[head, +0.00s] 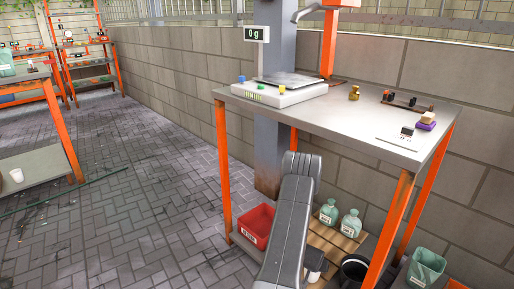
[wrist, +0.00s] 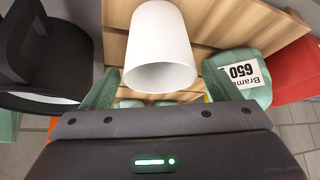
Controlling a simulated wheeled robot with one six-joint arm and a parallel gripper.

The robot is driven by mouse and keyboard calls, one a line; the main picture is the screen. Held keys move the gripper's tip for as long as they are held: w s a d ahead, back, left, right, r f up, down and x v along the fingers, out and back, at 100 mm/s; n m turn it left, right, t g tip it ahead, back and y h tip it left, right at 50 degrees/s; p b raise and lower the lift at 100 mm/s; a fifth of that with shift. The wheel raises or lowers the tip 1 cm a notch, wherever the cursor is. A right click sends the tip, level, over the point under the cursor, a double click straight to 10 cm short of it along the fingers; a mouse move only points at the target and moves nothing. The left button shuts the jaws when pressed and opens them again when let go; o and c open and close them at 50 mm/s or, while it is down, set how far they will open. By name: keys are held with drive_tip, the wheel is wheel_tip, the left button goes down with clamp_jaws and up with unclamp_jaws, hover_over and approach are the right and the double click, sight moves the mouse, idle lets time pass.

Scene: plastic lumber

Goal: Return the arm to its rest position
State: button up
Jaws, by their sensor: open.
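In the wrist view my gripper (wrist: 159,88) is open, with a greenish finger showing at each side. A white cup (wrist: 162,40) appears just beyond the gap between the fingers, with its open end towards the camera. I cannot tell whether the fingers touch it. The cup also shows partly beside my arm in the head view (head: 315,259).
The workbench (head: 360,130) holds a scale (head: 285,92) reading 0 g. The bench's orange legs stand close by. Paved floor at left is mostly clear.

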drive_tip(key=b+x, duration=0.1)
drive_tip(key=x, duration=0.2)
drive_tip(key=shift+f, duration=0.3)
drive_tip(key=shift+s+r+p, duration=0.1)
drive_tip(key=shift+r+p, duration=1.05)
drive_tip(key=shift+r, duration=1.2)
